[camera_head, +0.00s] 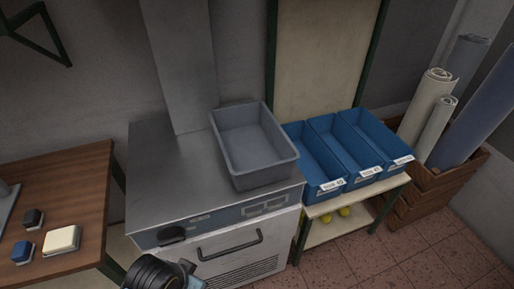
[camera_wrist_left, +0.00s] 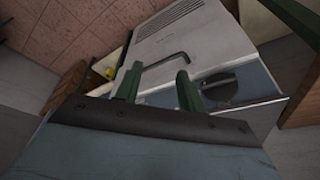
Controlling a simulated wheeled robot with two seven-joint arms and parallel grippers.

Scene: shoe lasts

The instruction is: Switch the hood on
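The hood is a steel-topped cabinet (camera_head: 165,165) with a duct rising behind it. Its blue-grey front panel (camera_head: 210,222) carries a dark knob (camera_head: 172,235) at the left and small pale rectangular fittings at the right. Below is a white door with a dark handle (camera_head: 230,244). In the left wrist view the knob (camera_wrist_left: 218,85) is right of my left gripper (camera_wrist_left: 158,72), and the handle (camera_wrist_left: 166,64) shows between its fingers. The two green fingers are apart and empty. In the head view, part of my left arm shows below the knob. My right gripper is not visible.
A grey bin (camera_head: 256,170) stands on the steel top. Right of it, blue bins (camera_head: 325,185) sit on a low stand, with rolls in a wooden crate (camera_head: 430,205) beyond. A wooden table (camera_head: 75,185) with small blocks is at the left. Tiled floor (camera_head: 385,255) lies open at lower right.

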